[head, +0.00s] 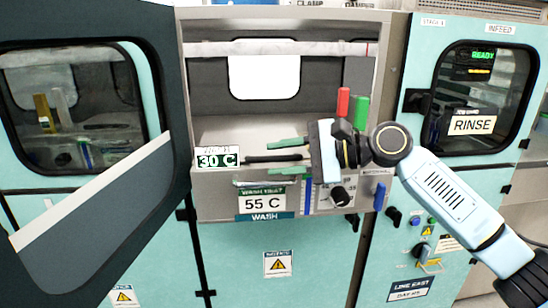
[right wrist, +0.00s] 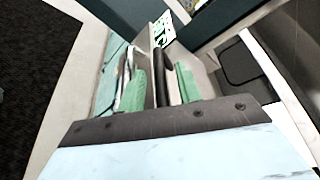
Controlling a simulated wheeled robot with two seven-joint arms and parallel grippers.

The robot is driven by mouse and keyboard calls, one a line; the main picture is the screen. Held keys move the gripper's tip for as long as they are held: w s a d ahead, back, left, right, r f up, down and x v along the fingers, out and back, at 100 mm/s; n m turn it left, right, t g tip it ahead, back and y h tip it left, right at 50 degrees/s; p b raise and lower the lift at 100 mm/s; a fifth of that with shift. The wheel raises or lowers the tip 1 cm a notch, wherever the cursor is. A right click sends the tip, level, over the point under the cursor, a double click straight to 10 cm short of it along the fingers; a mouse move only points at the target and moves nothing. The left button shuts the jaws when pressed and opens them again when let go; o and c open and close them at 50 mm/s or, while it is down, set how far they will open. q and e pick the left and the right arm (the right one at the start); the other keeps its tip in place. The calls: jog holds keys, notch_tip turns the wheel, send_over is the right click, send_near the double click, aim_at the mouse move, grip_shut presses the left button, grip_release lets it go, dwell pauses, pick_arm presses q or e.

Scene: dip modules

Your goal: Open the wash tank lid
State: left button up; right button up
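The wash tank stands in the recessed grey bay above the WASH label (head: 265,216). A pale grey surface (head: 235,130) in the bay looks like its lid; it seems to lie down, but its edges are partly hidden. A dark bar-shaped handle (head: 272,158) runs along its front. My right gripper (head: 272,156) reaches in from the right, its green fingers above and below the handle. In the right wrist view the fingers (right wrist: 162,85) are apart with the dark bar (right wrist: 163,72) between them, with slim gaps beside it. My left gripper is not in view.
A 30 C display (head: 217,157) sits left of the fingertips, and a 55 C display (head: 262,202) below. A large dark panel (head: 95,120) stands at the left. Red (head: 343,103) and green (head: 361,112) upright pieces are close to my right wrist. The bay above the surface is clear.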

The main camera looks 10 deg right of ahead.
jog(key=shift+x, duration=0.9)
jog(key=shift+c, duration=0.2)
grip_shut()
